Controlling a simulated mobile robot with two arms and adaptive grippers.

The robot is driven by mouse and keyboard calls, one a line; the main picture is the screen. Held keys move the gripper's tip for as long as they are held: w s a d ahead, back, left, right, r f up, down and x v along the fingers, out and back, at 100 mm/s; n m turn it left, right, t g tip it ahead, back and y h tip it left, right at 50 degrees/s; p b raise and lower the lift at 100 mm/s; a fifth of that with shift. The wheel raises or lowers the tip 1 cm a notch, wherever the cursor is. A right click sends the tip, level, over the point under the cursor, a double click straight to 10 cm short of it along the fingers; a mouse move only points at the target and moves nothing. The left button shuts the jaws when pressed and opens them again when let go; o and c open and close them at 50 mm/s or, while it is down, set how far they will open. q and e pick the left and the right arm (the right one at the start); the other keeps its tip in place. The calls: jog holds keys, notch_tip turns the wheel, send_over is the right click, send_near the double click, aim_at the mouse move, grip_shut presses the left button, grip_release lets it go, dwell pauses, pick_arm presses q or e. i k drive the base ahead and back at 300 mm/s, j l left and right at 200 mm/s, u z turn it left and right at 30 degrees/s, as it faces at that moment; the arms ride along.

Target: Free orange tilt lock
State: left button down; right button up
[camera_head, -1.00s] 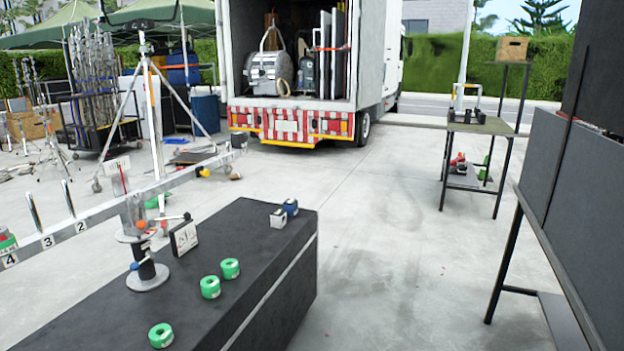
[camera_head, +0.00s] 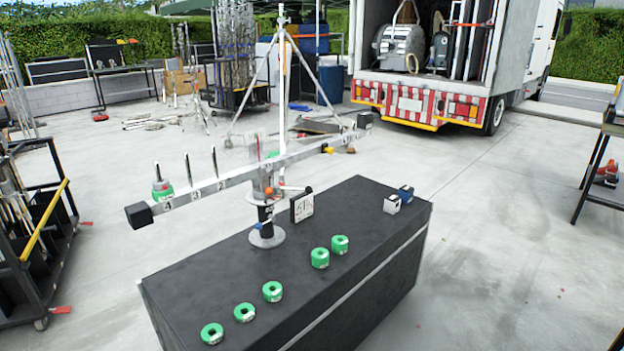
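A balance stand (camera_head: 266,238) with a round grey base stands on a black case (camera_head: 190,289). A long metal beam (camera_head: 235,176) crosses its top, tilted down at the left end and up at the right. A small orange knob (camera_head: 268,191) sits on the stand's head, just below the beam; it looks like the orange tilt lock. A thin lever with a dark tip sticks out to the right of it. A green weight (camera_head: 162,188) sits on a peg near the beam's left end. Neither of my grippers is in view.
Several green ring weights (camera_head: 272,291) lie along the case's front. A small sign (camera_head: 302,206) and white and blue blocks (camera_head: 392,204) stand on the case. A tripod (camera_head: 283,80) and a truck (camera_head: 430,105) stand behind.

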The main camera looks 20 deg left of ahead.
aim_at(268, 170)
jog(key=i+u, duration=0.15)
jog(key=u, duration=0.3)
jog(key=l+u, duration=0.15)
jog(key=u, duration=0.3)
jog(key=i+l+u, duration=0.3)
jog(key=l, duration=0.3)
jog(key=i+l+u, duration=0.25)
jog(key=l, duration=0.4)
jog(key=i+l+u, duration=0.15)
jog(key=l, duration=0.2)
jog(key=i+l+u, duration=0.15)
jog(key=l, duration=0.25)
jog(key=i+l, duration=0.1)
jog(key=l, duration=0.35)
jog(key=i+l, duration=0.1)
jog(key=l, duration=0.3)
jog(key=i+l, duration=0.1)
jog(key=l, duration=0.35)
jog(key=i+l, duration=0.1)
jog(key=l, duration=0.3)
jog(key=i+l, duration=0.1)
jog(key=l, duration=0.35)
